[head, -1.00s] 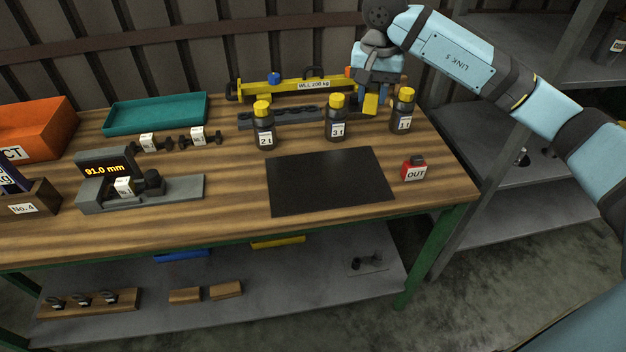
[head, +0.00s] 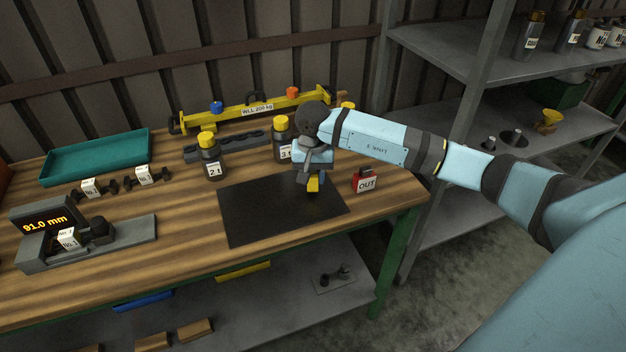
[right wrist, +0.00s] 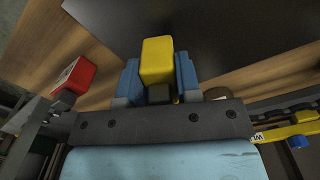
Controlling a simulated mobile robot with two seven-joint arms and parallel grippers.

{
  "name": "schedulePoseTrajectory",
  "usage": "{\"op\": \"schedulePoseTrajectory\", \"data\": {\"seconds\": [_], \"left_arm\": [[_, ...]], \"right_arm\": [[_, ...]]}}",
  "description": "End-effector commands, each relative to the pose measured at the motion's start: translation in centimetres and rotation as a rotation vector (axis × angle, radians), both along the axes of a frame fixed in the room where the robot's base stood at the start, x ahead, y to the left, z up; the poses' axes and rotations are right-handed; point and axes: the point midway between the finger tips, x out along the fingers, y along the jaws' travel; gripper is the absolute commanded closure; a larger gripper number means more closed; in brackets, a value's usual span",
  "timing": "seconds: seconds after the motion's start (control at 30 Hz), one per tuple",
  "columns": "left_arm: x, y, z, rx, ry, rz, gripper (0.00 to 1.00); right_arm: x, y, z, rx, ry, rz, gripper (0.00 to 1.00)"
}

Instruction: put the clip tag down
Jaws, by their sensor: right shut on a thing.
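My right gripper (head: 313,178) is shut on a yellow block-like piece, which I take to be the clip tag (head: 313,184). It hangs over the right part of the black mat (head: 255,210) on the workbench. In the right wrist view the yellow clip tag (right wrist: 157,60) sits between the two blue fingers (right wrist: 158,85), with a dark part at its base. The black mat (right wrist: 200,25) lies beyond it there. I cannot tell whether the tag touches the mat. My left gripper is not in view.
A red block marked OUT (head: 365,181) stands right of the mat. Dark bottles with yellow caps (head: 211,160) stand behind it; one is mostly hidden by my arm. A yellow beam (head: 258,109), teal tray (head: 97,158) and gauge reading 91.0 mm (head: 45,222) are also on the bench.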

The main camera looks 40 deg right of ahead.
Motion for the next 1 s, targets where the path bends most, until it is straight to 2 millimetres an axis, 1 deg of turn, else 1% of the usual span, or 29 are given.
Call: {"op": "schedulePoseTrajectory", "data": {"seconds": [0.03,0.13,0.37,0.5,0.53,0.57,0.6,0.63,0.87,1.0], "left_arm": [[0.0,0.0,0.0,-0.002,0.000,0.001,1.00],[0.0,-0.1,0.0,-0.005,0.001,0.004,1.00],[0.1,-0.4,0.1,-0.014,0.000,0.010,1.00],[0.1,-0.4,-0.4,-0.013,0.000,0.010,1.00],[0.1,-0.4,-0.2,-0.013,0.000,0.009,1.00],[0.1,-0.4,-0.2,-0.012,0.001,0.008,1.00],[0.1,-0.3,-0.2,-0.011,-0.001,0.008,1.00],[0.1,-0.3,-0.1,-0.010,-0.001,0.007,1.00],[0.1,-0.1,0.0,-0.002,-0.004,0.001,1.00],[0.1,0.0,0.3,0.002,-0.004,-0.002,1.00]], "right_arm": [[-0.1,0.1,-0.9,0.002,0.003,0.000,0.93],[0.0,0.0,-1.9,0.001,0.001,0.000,0.93],[0.0,0.0,-1.9,0.000,0.000,0.000,0.93],[0.0,0.0,-2.4,-0.001,-0.001,0.001,0.93],[0.0,0.0,-2.2,0.000,0.000,0.000,0.62],[0.0,0.0,-2.2,0.000,0.000,0.000,0.55],[0.0,0.0,-2.2,0.000,0.000,0.000,0.46],[0.0,0.0,-2.2,0.000,0.000,0.000,0.43],[0.0,0.0,-2.2,0.000,0.000,0.000,0.43],[0.0,0.0,-1.5,0.000,-0.001,0.001,0.43]]}}
